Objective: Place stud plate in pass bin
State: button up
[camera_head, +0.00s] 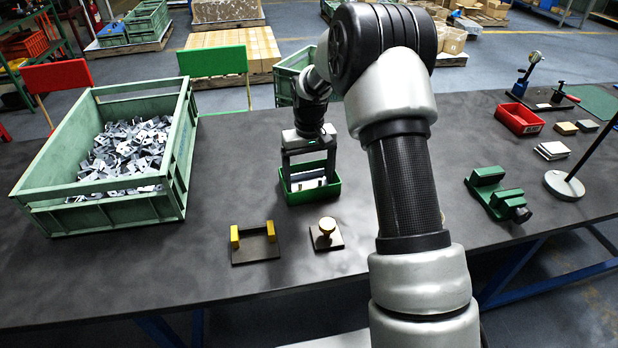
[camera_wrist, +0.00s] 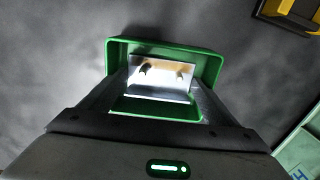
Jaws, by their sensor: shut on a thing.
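The stud plate (camera_wrist: 160,68) is a bright metal plate with two studs, held between the fingers of my gripper (camera_wrist: 160,92). In the head view my gripper (camera_head: 308,177) points down over a small green bin (camera_head: 316,196), which I take to be the pass bin, and its fingertips reach to the bin's opening. The bin's green rim (camera_wrist: 165,43) surrounds the plate in the wrist view. The plate seems to be within the bin's mouth; I cannot tell whether it touches the floor of the bin.
A large green crate (camera_head: 107,211) full of metal parts stands at left. A yellow-posted fixture (camera_head: 256,246) and a knobbed block (camera_head: 326,237) lie in front of the bin. A green vise (camera_head: 492,190), a red bin (camera_head: 520,118) and a lamp base (camera_head: 564,186) are at right.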

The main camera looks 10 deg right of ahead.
jog(key=shift+f, duration=0.1)
jog(key=o, duration=1)
jog(key=shift+o, duration=0.2)
